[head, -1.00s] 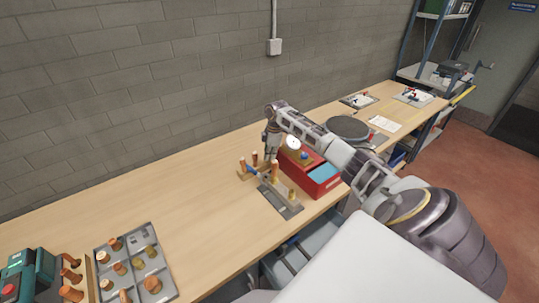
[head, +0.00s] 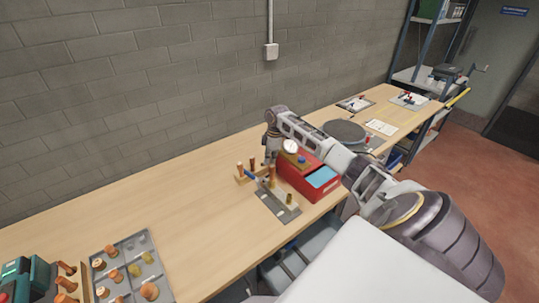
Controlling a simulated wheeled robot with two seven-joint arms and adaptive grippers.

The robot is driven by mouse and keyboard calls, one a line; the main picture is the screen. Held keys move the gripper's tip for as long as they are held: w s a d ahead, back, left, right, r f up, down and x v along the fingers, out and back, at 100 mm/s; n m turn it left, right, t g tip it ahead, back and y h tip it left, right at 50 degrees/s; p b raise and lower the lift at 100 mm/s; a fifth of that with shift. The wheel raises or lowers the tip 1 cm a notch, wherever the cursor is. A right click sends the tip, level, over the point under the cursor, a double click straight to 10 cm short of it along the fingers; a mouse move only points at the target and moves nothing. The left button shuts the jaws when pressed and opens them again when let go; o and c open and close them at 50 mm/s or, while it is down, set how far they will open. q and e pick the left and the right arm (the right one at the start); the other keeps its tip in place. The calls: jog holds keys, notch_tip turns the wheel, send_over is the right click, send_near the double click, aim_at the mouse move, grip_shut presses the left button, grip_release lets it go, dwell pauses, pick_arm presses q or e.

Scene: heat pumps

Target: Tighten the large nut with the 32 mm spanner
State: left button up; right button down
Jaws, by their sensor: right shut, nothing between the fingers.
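My right gripper (head: 271,157) points down above the workbench, behind a small fixture and just left of a red box. It is small here, and its fingers are shut with nothing between them. The fixture is a grey metal plate (head: 272,204) with upright copper pipe pieces (head: 272,176) and a brass-coloured fitting (head: 289,199). A blue piece (head: 250,174) lies beside the pipes; I cannot tell what it is. I cannot make out the large nut or the 32 mm spanner. My left gripper is not in view.
A grey tray of fittings (head: 146,243) is at lower left. A dark round disc (head: 345,131) lies beyond the box. The bench (head: 150,205) between tray and fixture is clear.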

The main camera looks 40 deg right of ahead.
jog(key=shift+s+d+m, duration=0.5)
jog(key=shift+d+m, duration=0.05)
jog(key=shift+m, duration=0.35)
dwell(0.5)
jog(key=shift+s+d+m, duration=0.15)
jog(key=shift+m, duration=0.15)
jog(key=shift+f, duration=0.1)
